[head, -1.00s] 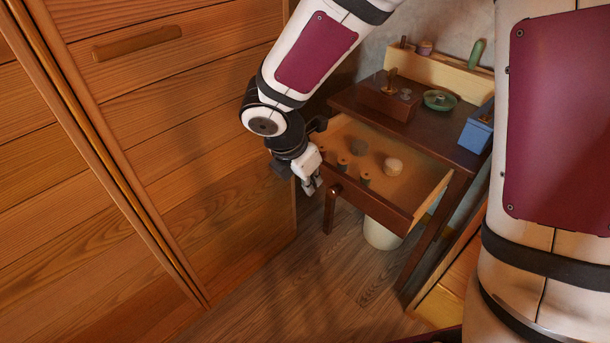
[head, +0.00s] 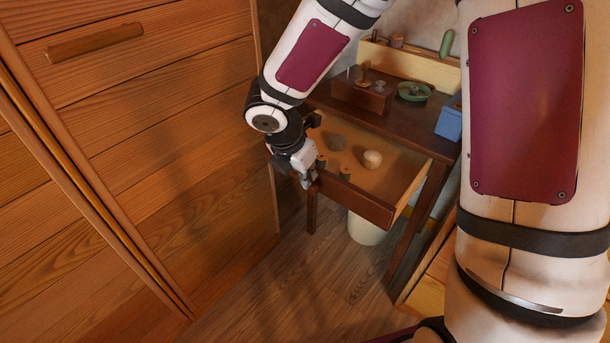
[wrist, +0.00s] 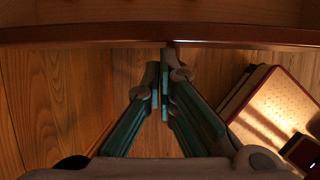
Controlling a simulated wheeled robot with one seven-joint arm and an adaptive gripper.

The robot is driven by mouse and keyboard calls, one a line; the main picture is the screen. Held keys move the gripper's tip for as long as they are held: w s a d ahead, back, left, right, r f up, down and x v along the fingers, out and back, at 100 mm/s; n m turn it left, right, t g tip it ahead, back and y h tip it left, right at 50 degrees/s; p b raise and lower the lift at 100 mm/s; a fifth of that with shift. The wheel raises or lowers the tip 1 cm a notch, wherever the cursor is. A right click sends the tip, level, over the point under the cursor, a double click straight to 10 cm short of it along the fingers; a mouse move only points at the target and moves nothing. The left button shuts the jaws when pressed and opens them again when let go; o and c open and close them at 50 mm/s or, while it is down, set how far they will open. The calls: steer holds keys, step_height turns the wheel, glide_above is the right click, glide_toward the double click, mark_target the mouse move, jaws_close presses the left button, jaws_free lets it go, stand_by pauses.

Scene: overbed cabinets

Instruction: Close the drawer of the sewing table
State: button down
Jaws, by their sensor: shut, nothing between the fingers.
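The sewing table (head: 420,128) is dark brown wood and stands against the back wall. Its drawer (head: 358,203) is pulled out, with several small items inside, including a pale round one and a grey one. My gripper (head: 308,183) is at the left part of the drawer's front, outside it, and hides the knob in the head view. In the wrist view the drawer's front edge (wrist: 90,36) runs across the top, and my gripper (wrist: 164,75) has its fingers together, empty, just below that edge. I cannot tell whether they touch it.
A wooden cabinet wall (head: 150,160) stands close on the left of my gripper. On the tabletop are a brown box (head: 362,95), a green dish (head: 414,91) and a blue box (head: 450,120). A white bin (head: 366,230) stands under the drawer. The floor in front is clear.

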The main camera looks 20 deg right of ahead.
steer(key=p, duration=0.7)
glide_above(348, 158)
